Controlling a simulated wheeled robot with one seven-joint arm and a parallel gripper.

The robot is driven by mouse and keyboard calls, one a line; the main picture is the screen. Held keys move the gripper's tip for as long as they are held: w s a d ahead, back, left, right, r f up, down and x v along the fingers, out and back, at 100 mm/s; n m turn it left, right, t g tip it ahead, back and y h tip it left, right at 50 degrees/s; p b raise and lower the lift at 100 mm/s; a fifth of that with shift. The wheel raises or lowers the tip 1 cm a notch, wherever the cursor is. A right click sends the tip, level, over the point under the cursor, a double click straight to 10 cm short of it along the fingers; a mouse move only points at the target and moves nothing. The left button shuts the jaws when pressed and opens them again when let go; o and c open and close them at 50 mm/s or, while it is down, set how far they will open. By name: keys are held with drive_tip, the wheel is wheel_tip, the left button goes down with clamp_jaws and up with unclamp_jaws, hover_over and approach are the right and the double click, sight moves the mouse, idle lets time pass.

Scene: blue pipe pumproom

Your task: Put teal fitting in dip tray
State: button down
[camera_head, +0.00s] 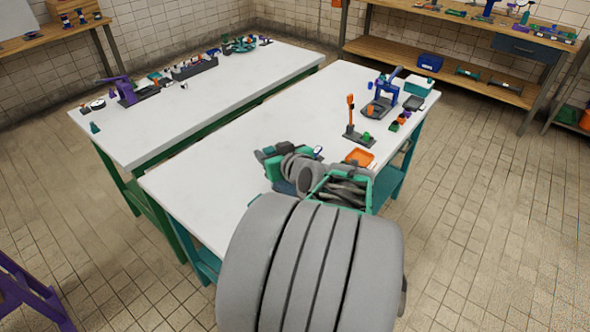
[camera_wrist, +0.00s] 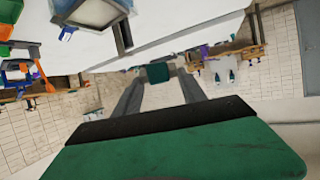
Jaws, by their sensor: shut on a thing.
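In the wrist view a dark teal fitting (camera_wrist: 158,72) sits between the fingertips of my gripper (camera_wrist: 160,79), which is shut on it. The fitting looks like a small block from here, and its far side is hidden. It appears held in the air near the white table. In the head view my arm reaches over the near table, and I cannot make out the fitting there.
The near white table (camera_head: 225,160) is clear on its left. Its right end holds an upright orange stand (camera_head: 351,119), a blue press (camera_head: 384,95) and small parts. A second table (camera_head: 145,120) behind carries a purple press (camera_head: 122,91) and several fittings.

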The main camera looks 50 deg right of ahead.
drive_tip(key=d+f+b, duration=0.1)
drive_tip(key=d+f, duration=0.1)
drive_tip(key=d+f+b, duration=0.1)
drive_tip(key=d+f, duration=0.1)
drive_tip(key=d, duration=0.1)
drive_tip(key=d+f+b, duration=0.2)
drive_tip(key=d+f, duration=0.1)
drive_tip(key=shift+w+d, duration=0.15)
drive_tip(key=shift+d, duration=0.1)
drive_tip(key=shift+d+f+b, duration=0.25)
drive_tip(key=shift+f+b, duration=0.25)
drive_tip(key=shift+f, duration=0.55)
drive_tip(key=shift+d+f+b, duration=0.2)
drive_tip(key=shift+f+b, duration=0.3)
drive_tip(key=shift+f, duration=0.55)
drive_tip(key=c, duration=0.7)
unclamp_jaws()
drive_tip(key=shift+o, duration=0.2)
drive_tip(key=shift+r+p, duration=0.35)
drive_tip(key=v, duration=1.2)
drive_tip(key=shift+b, duration=0.4)
drive_tip(key=shift+f, duration=0.15)
